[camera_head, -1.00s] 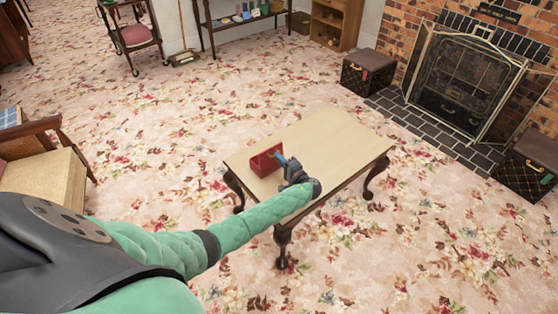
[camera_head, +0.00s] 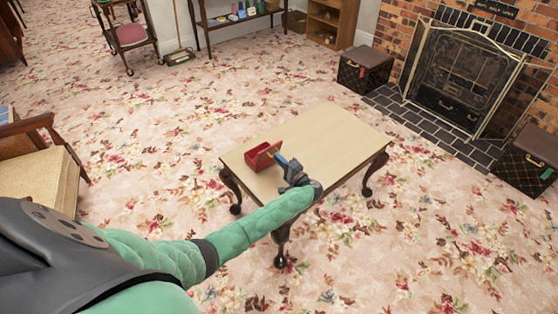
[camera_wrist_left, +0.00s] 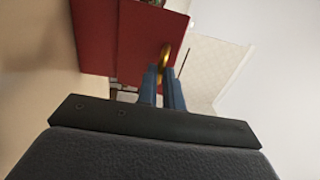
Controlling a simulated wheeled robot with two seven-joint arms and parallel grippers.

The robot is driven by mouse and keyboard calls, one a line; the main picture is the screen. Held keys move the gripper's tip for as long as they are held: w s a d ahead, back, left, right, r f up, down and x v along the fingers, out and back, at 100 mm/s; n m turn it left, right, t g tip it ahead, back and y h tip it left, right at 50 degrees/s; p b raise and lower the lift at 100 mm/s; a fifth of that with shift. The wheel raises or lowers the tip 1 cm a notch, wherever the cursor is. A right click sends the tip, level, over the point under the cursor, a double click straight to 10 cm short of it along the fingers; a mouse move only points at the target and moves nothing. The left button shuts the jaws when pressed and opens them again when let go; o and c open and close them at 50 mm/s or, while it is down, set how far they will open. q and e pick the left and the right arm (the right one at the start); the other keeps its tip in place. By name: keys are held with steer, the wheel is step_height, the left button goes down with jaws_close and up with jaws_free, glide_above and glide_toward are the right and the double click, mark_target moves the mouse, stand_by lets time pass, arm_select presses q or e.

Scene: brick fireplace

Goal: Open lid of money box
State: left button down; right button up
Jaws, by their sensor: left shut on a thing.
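The red money box (camera_head: 258,153) stands on the near left part of the wooden table. A tan piece (camera_head: 264,148) slants over its top, beside the fingertips; it seems to be the raised lid, but it is too small to be sure. My left gripper (camera_head: 278,158) reaches the box from the right. In the left wrist view, the blue fingers of my left gripper (camera_wrist_left: 161,75) are close together on a gold ring (camera_wrist_left: 164,58) beside the red face of the money box (camera_wrist_left: 120,35). My right gripper is not in view.
The table (camera_head: 330,130) is bare apart from the box. Patterned carpet (camera_head: 430,220) lies open around it. A wooden armchair (camera_head: 45,165) is at the left. Trunks (camera_head: 362,72) stand by the fireplace (camera_head: 460,75) at the right.

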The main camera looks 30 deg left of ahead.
arm_select(q)
steer(key=shift+d+f, duration=0.1)
steer(key=shift+f, duration=0.05)
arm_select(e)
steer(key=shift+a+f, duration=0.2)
arm_select(q)
steer(key=c, duration=1.5)
jaws_free()
steer(key=b+v, duration=0.1)
steer(key=v, duration=0.6)
steer(key=shift+s+d+b, duration=0.2)
steer(key=shift+d+b, duration=0.1)
steer(key=shift+b, duration=0.05)
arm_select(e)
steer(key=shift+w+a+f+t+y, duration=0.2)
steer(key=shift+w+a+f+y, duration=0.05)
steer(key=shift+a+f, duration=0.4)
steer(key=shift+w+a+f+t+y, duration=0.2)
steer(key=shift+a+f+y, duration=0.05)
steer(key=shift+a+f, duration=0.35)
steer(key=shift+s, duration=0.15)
